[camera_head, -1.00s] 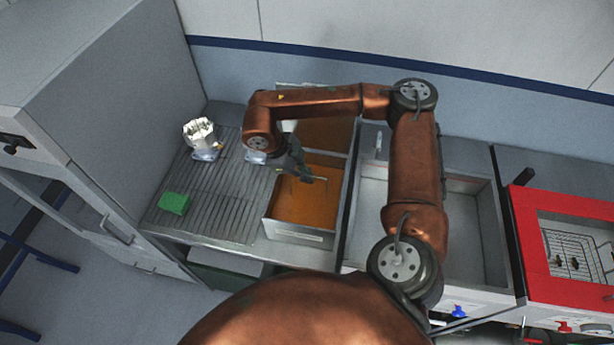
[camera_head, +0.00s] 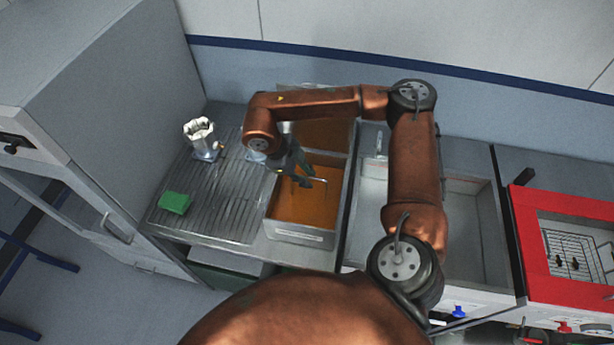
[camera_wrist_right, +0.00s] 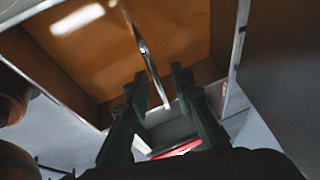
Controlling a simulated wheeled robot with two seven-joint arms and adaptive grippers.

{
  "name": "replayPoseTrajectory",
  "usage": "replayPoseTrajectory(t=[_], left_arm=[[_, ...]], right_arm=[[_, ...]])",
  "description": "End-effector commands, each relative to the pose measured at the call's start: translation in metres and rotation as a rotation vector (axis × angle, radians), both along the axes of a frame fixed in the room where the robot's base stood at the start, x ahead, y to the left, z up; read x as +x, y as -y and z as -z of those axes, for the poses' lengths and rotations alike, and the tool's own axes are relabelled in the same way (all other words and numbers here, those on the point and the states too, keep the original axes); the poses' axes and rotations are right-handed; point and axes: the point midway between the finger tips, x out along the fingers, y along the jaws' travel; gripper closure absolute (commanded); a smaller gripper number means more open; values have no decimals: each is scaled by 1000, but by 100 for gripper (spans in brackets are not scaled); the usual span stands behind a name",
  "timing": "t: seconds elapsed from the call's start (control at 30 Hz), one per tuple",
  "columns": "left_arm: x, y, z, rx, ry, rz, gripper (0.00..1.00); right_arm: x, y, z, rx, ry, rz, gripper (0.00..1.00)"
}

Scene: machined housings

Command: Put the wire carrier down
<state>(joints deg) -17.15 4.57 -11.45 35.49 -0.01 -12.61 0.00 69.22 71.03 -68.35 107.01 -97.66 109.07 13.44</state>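My right gripper (camera_head: 304,175) is over the brown-orange tank, with its fingers spread. In the right wrist view the two dark green fingers (camera_wrist_right: 160,76) stand apart, with a thin metal rod (camera_wrist_right: 150,65) running between them. The rod appears to be part of the wire carrier; in the head view a thin bent wire (camera_head: 318,180) shows at the fingertips, inside the tank's outline. The rest of this carrier cannot be made out, nor whether the wire still touches a finger. My left gripper is out of view.
The tank (camera_head: 300,236) has a metal rim and brown liquid or lining. Left of it is a ribbed drainboard (camera_head: 215,215) with a green sponge (camera_head: 174,202) and a silver housing (camera_head: 200,132). Right are an empty-looking basin (camera_head: 470,220) and a red-framed bath (camera_head: 535,255) holding a wire rack (camera_head: 575,245).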

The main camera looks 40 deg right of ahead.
Motion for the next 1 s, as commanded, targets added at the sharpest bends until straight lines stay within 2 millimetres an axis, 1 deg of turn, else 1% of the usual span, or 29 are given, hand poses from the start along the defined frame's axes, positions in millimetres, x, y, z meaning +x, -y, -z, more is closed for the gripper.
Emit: replayPoseTrajectory(t=[0.17,0.27,0.3,0.4,0.53,0.7,1.0], left_arm=[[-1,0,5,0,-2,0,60],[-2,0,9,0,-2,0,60],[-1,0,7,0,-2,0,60],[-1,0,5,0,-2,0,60],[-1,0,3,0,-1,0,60],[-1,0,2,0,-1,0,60],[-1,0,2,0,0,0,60]], right_arm=[[6,-12,-23,3,5,-2,78],[10,-21,-43,2,4,-3,78],[12,-24,-52,1,7,-3,78],[15,-32,-71,0,6,-2,78],[18,-40,-89,0,5,-2,78],[20,-46,-102,0,3,-1,78],[21,-48,-106,0,1,-2,78]])
